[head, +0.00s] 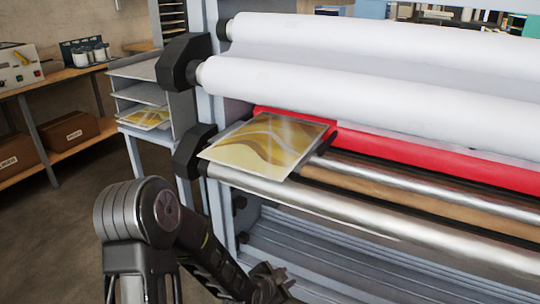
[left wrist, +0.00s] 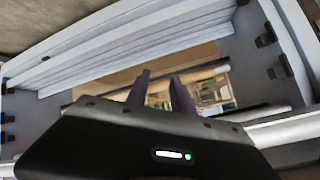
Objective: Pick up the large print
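A glossy print (head: 262,143) with a yellow and brown wave pattern lies flat on the laminator's front rollers, near the left end. Its near edge reaches over the steel front roller. It appears to be the large print. My left gripper (head: 268,284) is below and in front of it, apart from the print, at the lower edge of the head view. In the left wrist view, the two fingers (left wrist: 161,78) stand apart with nothing seen held between them. My right gripper is not in view.
The laminator has white rolls (head: 370,100), a red bar (head: 400,160) and a steel front roller (head: 370,220). A tray rack (head: 140,93) at left holds another yellow print (head: 145,117). A workbench (head: 30,85) with boxes below stands far left. Floor (head: 50,220) at left is clear.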

